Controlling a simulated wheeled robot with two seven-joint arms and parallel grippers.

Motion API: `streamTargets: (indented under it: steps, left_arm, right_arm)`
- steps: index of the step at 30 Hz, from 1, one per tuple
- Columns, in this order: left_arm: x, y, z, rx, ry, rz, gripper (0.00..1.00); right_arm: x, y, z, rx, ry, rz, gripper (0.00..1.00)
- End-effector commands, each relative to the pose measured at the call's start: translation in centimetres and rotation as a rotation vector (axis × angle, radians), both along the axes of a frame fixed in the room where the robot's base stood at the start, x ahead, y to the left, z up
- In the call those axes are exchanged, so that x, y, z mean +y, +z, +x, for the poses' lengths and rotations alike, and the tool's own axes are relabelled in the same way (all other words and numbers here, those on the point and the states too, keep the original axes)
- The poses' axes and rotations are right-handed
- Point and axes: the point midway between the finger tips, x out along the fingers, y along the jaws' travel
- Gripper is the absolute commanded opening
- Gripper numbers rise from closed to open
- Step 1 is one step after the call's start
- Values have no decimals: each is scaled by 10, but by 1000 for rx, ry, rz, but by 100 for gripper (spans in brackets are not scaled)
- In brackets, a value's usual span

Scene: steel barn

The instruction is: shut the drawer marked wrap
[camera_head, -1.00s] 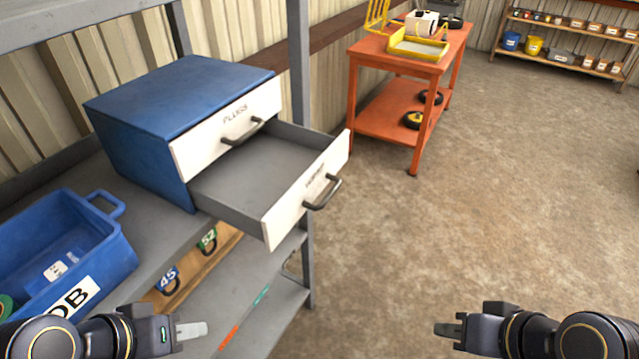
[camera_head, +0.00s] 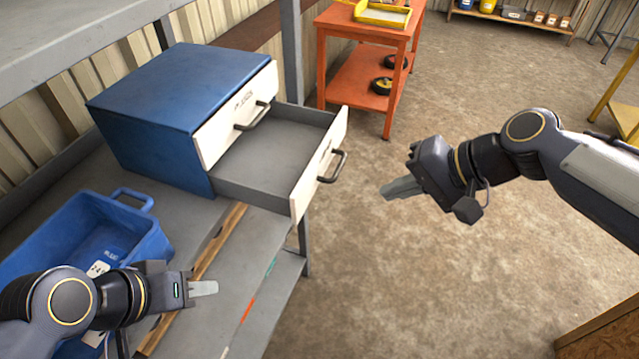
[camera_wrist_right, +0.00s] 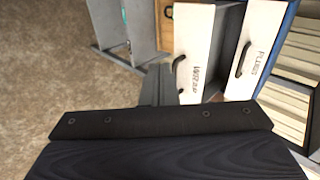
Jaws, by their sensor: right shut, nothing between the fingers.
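The blue cabinet (camera_head: 170,95) stands on a grey shelf with two white-fronted drawers. The lower drawer, marked wrap (camera_head: 319,168), is pulled well out and looks empty inside; its dark handle (camera_head: 334,166) faces right. In the right wrist view the wrap front (camera_wrist_right: 203,35) shows its label and handle. The upper drawer, marked plugs (camera_head: 232,118), is shut. My right gripper (camera_head: 388,190) is shut and empty, to the right of the wrap handle and apart from it; its fingers (camera_wrist_right: 156,85) point toward the cabinet. My left gripper (camera_head: 208,288) is below the cabinet, its opening hidden side-on.
A blue bin (camera_head: 133,228) sits on the shelf beside my left gripper. A grey upright post (camera_head: 292,50) rises behind the open drawer. An orange cart (camera_head: 345,85) stands beyond. The floor right of the drawer is clear.

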Motion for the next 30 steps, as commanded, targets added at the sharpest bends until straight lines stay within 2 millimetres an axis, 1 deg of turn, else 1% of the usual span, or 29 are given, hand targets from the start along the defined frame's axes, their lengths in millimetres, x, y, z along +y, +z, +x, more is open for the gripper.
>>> streamTargets:
  steps: [1, 3, 5, 8, 11, 21, 22, 24, 27, 30]
  left_arm:
    - [0, 4, 0, 0, 0, 0, 36]
    - [0, 5, 0, 0, 0, 0, 36]
    - [0, 5, 0, 0, 0, 0, 36]
    - [0, 5, 0, 1, 0, 0, 36]
    - [0, 7, 0, 1, 0, 0, 36]
    - [0, 12, 0, 0, 0, 0, 36]
    - [0, 17, 0, 1, 0, 0, 36]
    - [0, 21, 0, 0, 0, 0, 36]
    - [0, 25, 0, 0, 0, 0, 36]
    - [0, 26, 0, 0, 0, 0, 36]
  right_arm:
    - [7, 5, 8, 17, 4, 20, 0]
    - [13, 7, 13, 30, 4, 37, 0]
    - [17, 5, 15, 35, 4, 44, 0]
    - [24, -3, 17, 36, 6, 43, 0]
    - [36, -15, 21, 38, 6, 42, 0]
    - [86, -64, 36, 37, 6, 40, 0]
    - [92, -60, 38, 35, 8, 41, 0]
    - [102, -59, 42, 33, 8, 41, 0]
    - [113, -60, 45, 33, 6, 41, 0]
    - [118, -60, 48, 32, 4, 41, 0]
